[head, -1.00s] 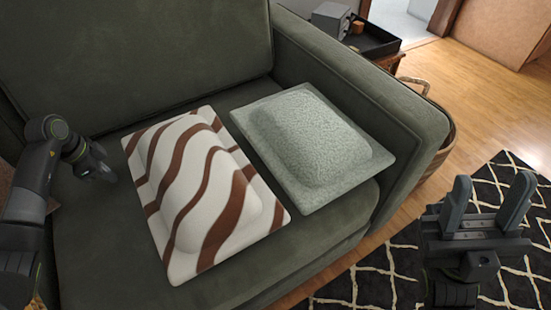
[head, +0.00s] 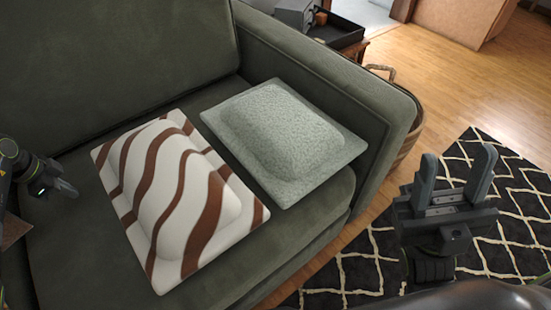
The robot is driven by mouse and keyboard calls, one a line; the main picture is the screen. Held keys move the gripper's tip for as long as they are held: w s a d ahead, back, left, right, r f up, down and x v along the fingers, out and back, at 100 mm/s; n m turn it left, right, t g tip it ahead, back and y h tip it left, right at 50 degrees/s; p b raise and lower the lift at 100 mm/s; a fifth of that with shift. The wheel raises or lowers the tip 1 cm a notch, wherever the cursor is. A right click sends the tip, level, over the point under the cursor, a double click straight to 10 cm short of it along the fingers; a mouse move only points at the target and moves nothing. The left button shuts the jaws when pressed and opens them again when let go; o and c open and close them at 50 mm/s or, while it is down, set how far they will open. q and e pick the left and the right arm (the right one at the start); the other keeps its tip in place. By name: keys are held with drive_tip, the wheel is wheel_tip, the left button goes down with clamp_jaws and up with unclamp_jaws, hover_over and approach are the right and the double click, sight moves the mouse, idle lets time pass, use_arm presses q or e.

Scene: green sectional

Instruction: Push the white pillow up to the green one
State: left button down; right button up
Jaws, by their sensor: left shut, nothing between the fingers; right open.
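The white pillow with brown wavy stripes (head: 182,200) lies flat on the green sofa seat. The plain pale green pillow (head: 285,140) lies to its right, against the sofa's right arm.
The sofa backrest (head: 110,60) rises behind the pillows, and the sofa's right arm (head: 330,75) bounds the seat. A black tray (head: 338,30) stands beyond that arm, near a basket (head: 408,140). A black-and-white patterned rug (head: 500,240) covers the floor at right.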

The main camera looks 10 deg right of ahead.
use_arm(q)
drive_tip(key=shift+a, duration=0.15)
drive_tip(key=w+d+p+v, duration=0.1)
drive_tip(key=d+p+v, duration=0.1)
drive_tip(key=p+v, duration=1.1)
drive_tip(key=shift+w+d+r+p, duration=0.35)
drive_tip(key=shift+r+p, duration=0.15)
drive_tip(key=shift+r, duration=0.25)
drive_tip(key=shift+f, duration=0.1)
